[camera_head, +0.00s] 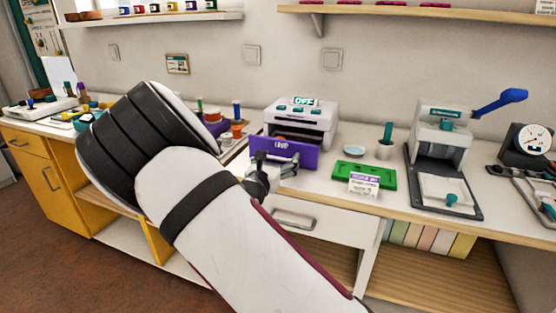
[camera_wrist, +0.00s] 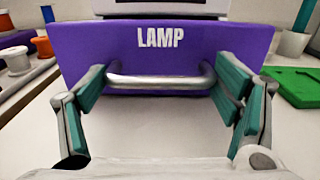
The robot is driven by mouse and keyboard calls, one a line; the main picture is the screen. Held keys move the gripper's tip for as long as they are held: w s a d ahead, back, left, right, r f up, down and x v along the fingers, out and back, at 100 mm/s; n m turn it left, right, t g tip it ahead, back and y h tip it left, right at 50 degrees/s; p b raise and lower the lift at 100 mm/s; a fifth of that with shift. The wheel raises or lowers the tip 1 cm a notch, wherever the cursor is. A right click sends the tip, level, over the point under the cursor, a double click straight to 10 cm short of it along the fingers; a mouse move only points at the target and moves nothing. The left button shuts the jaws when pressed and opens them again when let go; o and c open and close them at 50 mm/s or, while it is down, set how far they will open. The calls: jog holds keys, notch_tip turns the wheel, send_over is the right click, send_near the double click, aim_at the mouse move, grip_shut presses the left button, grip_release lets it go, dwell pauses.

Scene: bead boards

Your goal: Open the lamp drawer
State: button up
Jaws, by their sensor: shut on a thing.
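The lamp drawer has a purple front (camera_head: 296,153) marked LAMP, low on a white machine (camera_head: 299,119) with an OFF display. In the head view the front stands out from the machine, with a dark opening behind its top edge. In the wrist view the purple front (camera_wrist: 75,48) fills the upper middle and carries a silver bar handle (camera_wrist: 160,81). My gripper (camera_wrist: 162,84) has a teal-padded finger at each end of this bar and is shut on it. In the head view my gripper (camera_head: 265,170) is at the drawer front, partly hidden by my arm.
A green board (camera_head: 342,177) with a label lies right of the drawer, beside a small dish (camera_head: 353,151) and a cup (camera_head: 385,150). A press with a blue lever (camera_head: 440,140) stands further right. Colored spools (camera_wrist: 17,59) stand left of the drawer.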

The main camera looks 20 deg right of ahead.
jog(key=shift+p+v, duration=0.85)
jog(key=shift+v, duration=0.2)
jog(key=shift+s+d, duration=0.15)
jog(key=o, duration=1.4)
jog(key=shift+o, duration=0.2)
jog(key=shift+s+a, duration=0.2)
jog(key=shift+a, duration=0.1)
jog(key=v, duration=1.1)
jog(key=shift+s, duration=0.2)
